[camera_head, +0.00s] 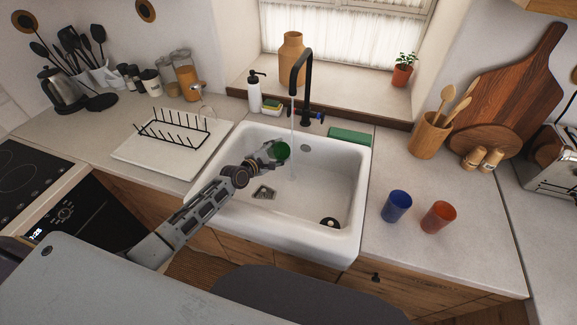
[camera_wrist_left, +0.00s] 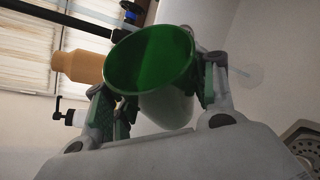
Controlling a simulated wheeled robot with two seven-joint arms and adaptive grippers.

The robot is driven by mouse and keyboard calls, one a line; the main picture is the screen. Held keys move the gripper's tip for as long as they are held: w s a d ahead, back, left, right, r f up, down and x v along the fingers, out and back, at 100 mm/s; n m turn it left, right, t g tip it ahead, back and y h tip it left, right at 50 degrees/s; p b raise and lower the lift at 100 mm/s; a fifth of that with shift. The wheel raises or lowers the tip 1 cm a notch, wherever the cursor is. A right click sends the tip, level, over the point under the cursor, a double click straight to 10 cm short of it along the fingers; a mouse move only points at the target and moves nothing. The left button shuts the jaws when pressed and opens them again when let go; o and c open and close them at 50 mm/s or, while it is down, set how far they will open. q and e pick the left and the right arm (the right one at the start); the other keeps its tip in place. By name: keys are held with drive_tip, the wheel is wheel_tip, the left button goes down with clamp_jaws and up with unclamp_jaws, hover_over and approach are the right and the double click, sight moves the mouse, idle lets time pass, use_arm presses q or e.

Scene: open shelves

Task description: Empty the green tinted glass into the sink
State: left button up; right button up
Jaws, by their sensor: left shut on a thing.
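The green tinted glass (camera_head: 282,151) is in my left gripper (camera_head: 274,152), above the sink basin. In the left wrist view the glass (camera_wrist_left: 165,105) sits between the two fingers, which press on its sides. Its round mouth faces toward the camera, and against the tilted background the glass looks tipped well over to one side. I cannot make out any liquid in it or pouring from it. The white sink (camera_head: 305,195) is below, with a drain at its bottom. My right gripper is not in view.
A black tap (camera_head: 297,75) stands behind the sink, with a thin stream of water falling near the glass. A blue cup (camera_head: 396,206) and an orange cup (camera_head: 438,217) stand on the right counter. A dish rack (camera_head: 172,130) is at left.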

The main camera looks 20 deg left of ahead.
sight(269, 153)
use_arm(q)
drive_tip(key=shift+w+a+f+n+g, duration=0.2)
drive_tip(key=shift+f+n+g, duration=0.25)
drive_tip(key=shift+n, duration=0.25)
drive_tip(key=shift+w+a+f+n+g+h+b, duration=0.5)
drive_tip(key=shift+w+a+n+h+b, duration=0.2)
drive_tip(key=shift+n, duration=0.2)
drive_tip(key=shift+w+a+f+n+g+h, duration=0.35)
drive_tip(key=shift+w+a+f+n, duration=0.1)
drive_tip(key=shift+a+n, duration=0.3)
drive_tip(key=shift+w+a+f+n+g+h, duration=0.3)
drive_tip(key=shift+w+a+f+n+h, duration=0.15)
drive_tip(key=shift+n, duration=0.4)
drive_tip(key=shift+a, duration=0.1)
